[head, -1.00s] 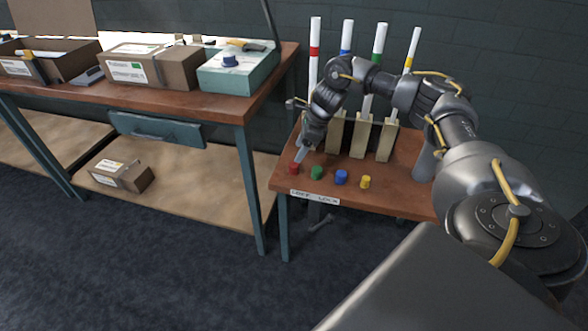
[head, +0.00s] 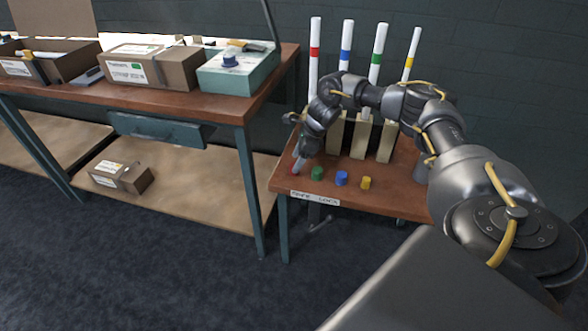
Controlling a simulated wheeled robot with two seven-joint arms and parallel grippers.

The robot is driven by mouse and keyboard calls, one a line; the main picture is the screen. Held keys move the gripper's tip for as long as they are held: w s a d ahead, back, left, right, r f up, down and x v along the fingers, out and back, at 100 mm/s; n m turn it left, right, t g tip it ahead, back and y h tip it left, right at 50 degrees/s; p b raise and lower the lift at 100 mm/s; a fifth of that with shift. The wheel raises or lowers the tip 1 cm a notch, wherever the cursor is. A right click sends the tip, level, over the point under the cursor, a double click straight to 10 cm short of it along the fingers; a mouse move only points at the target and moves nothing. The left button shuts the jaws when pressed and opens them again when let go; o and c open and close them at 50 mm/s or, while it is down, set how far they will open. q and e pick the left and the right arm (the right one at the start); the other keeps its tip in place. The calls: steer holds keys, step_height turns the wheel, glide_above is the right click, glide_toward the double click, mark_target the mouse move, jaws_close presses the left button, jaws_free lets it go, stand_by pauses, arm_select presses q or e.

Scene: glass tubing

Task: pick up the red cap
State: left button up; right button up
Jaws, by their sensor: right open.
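The red cap (head: 294,170) is at the front left corner of the small brown table (head: 401,198). My right gripper (head: 298,165) points down at it, with its fingertips at the cap and covering most of it. The jaws are open, and I cannot tell whether they touch the cap. A green cap (head: 317,173), a blue cap (head: 341,179) and a yellow cap (head: 365,183) stand in a row to the right of it. My left gripper is not in view.
Several white tubes with coloured bands, such as the red-banded tube (head: 315,60), stand upright in wooden holders (head: 359,138) behind the caps. A workbench (head: 262,84) with boxes stands to the left. A label (head: 315,198) is on the table's front edge.

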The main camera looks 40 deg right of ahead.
mark_target(293, 165)
steer(key=x, duration=0.3)
steer(key=shift+w, duration=0.1)
steer(key=shift+w+f, duration=0.15)
steer(key=shift+f, duration=0.25)
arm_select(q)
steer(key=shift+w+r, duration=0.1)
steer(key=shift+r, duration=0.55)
arm_select(e)
steer(key=shift+c, duration=0.7)
steer(key=c, duration=0.9)
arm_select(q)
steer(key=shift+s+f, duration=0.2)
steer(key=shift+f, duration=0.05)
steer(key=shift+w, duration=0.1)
arm_select(e)
steer(key=shift+r, duration=0.1)
